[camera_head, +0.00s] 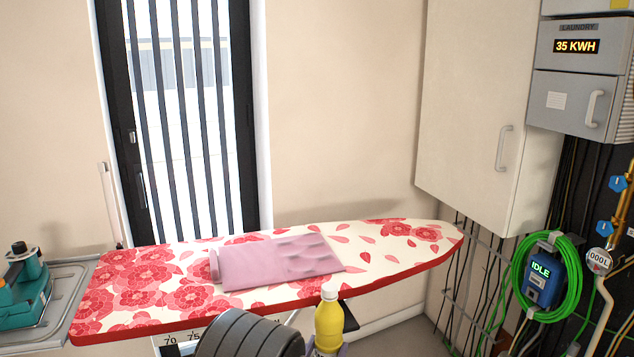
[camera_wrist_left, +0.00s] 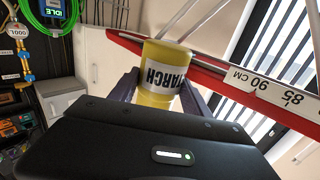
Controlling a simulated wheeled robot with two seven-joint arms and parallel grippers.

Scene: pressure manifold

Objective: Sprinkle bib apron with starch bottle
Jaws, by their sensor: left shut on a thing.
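The bib apron (camera_head: 277,263) is a folded pink cloth lying flat on the floral ironing board (camera_head: 380,257) in the head view. The starch bottle (camera_head: 328,322) is yellow with a white cap and stands upright in front of the board's near edge. My left gripper (camera_head: 326,349) is shut on its lower part, at the bottom of the head view. In the left wrist view the gripper (camera_wrist_left: 160,92) has its two fingers on either side of the bottle (camera_wrist_left: 157,92), whose label reads "STARCH". The bottle is apart from the apron. My right gripper is not in view.
A teal iron (camera_head: 24,279) stands on the grey rest at the board's left end. A white cabinet (camera_head: 487,110) hangs at the back right. A blue charger (camera_head: 541,280) with a coiled green cable is on the right. The board's right part is clear.

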